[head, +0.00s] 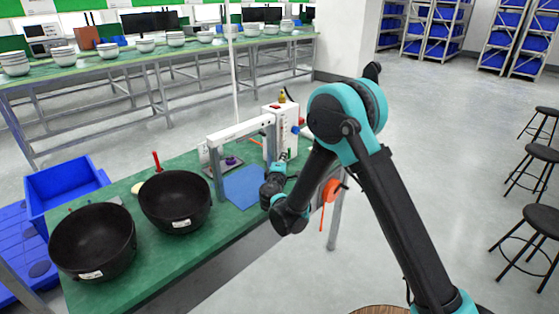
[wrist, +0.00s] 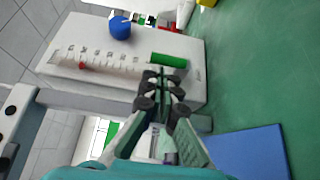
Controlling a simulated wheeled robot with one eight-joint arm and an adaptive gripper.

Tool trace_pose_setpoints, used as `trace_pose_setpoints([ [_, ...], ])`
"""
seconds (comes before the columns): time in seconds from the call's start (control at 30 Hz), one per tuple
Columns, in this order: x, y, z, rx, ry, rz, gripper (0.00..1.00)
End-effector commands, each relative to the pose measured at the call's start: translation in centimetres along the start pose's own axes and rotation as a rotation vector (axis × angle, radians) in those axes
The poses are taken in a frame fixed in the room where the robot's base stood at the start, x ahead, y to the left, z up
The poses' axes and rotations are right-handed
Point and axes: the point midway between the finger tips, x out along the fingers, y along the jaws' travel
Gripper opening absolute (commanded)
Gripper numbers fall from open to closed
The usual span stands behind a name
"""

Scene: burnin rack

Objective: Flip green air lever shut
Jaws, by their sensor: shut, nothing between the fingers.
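The green air lever (wrist: 169,60) is a short green bar on the face of a white control box (wrist: 125,57). In the wrist view it lies just beyond my fingertips, slightly to their right. My gripper (wrist: 163,76) is shut and empty, its fingers pointing at the box face near the lever. I cannot tell whether a fingertip touches the lever. In the head view the white box (head: 271,117) stands at the far right of the green bench, with my gripper (head: 283,158) close in front of it; the fingertips are hard to make out.
A blue knob (wrist: 120,27) sticks out of the box beside a printed scale. A blue mat (head: 243,187) and a white-topped press frame (head: 241,129) are left of my gripper. Two black bowls (head: 174,200) stand on the bench's left. An orange reel (head: 331,190) hangs at its right edge.

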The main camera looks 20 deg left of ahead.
Motion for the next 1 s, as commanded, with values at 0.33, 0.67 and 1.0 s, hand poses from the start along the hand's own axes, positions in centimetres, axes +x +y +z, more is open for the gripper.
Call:
trace_pose_setpoints([
  [0.33, 0.04, 0.01, 0.05, 0.000, 0.000, -0.001, 0.00],
  [0.67, 0.18, 0.25, 0.14, 0.030, 0.000, -0.045, 0.00],
  [1.0, 0.34, 0.47, 0.24, 0.060, 0.000, -0.089, 0.00],
])
